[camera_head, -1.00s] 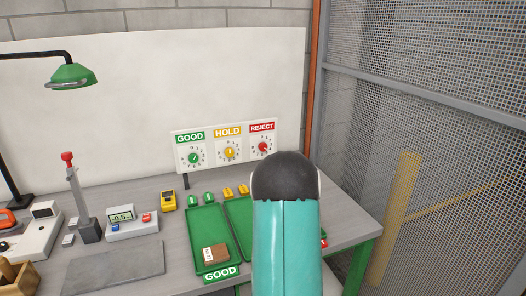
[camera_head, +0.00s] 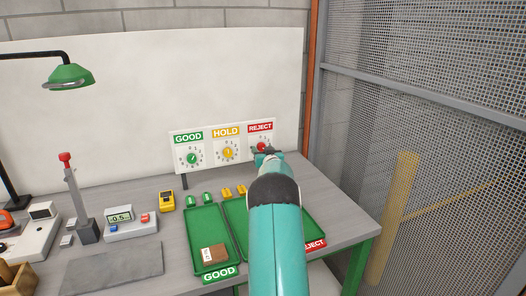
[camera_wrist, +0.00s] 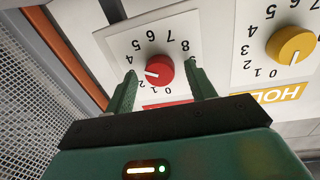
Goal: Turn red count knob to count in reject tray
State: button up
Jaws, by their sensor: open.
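The red knob (camera_wrist: 160,70) sits on a white numbered dial under the REJECT sign (camera_head: 260,128). My gripper (camera_wrist: 161,72) is open, with one green finger on each side of the red knob; I cannot tell if they touch it. The knob's white mark points left and slightly down in the wrist view, near the low numbers, partly behind a finger. In the head view my gripper (camera_head: 267,153) is at the dial and covers its lower part. The reject tray (camera_head: 309,222) shows at right with its red label; my arm hides much of it, and I see no board in the visible part.
A yellow HOLD knob (camera_wrist: 290,45) is beside the red one, with a green GOOD knob (camera_head: 192,158) farther left. The good tray (camera_head: 203,228) holds a brown board with a white label. Small green and yellow pieces stand behind the trays. A mesh fence (camera_head: 430,120) is at right.

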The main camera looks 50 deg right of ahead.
jog(key=shift+w, duration=0.15)
jog(key=shift+c, duration=0.4)
jog(key=c, duration=0.9)
jog(key=n, duration=0.5)
jog(key=shift+d+f+n, duration=0.1)
jog(key=shift+n, duration=0.3)
jog(key=n+t, duration=0.1)
jog(key=n, duration=0.5)
jog(key=shift+n, duration=0.4)
